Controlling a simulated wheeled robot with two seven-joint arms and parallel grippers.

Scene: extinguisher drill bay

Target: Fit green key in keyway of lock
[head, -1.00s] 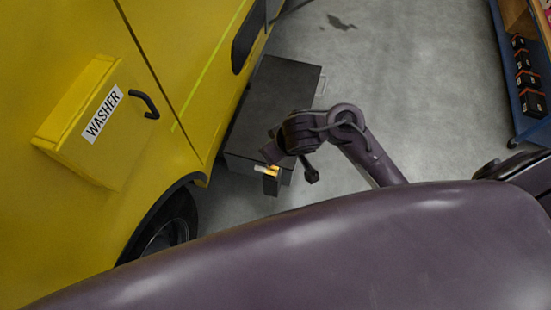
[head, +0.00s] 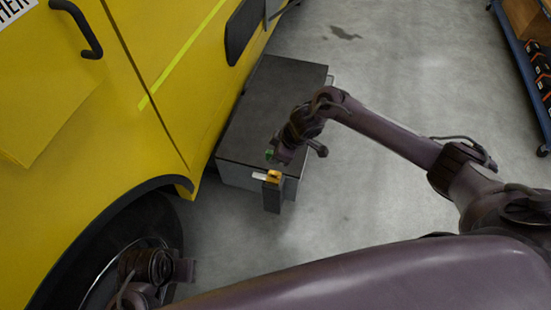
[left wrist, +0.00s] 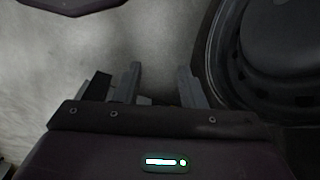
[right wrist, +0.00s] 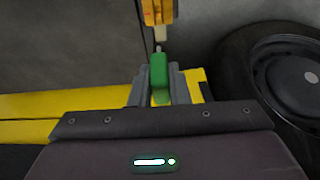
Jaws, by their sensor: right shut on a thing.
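The green key (right wrist: 159,75) is upright between the fingers of my right gripper (right wrist: 155,88), which is shut on it. It also shows in the head view (head: 269,155). The orange-yellow lock (head: 273,176) is at the front of a dark box, below the key. In the right wrist view the lock (right wrist: 159,12) lies straight ahead of the key's tip. I cannot tell whether the tip touches it, and the keyway is not clear. My left gripper (left wrist: 159,85) is open and empty; in the head view it is low left, by the wheel (head: 125,265).
The dark box (head: 275,100) stands on the floor against the yellow vehicle (head: 150,130). A dark upright piece (head: 273,197) is under the lock, with a pale bar (head: 260,177) beside it. The floor (head: 400,90) to the right is open. A blue shelf (head: 525,85) is at the far right.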

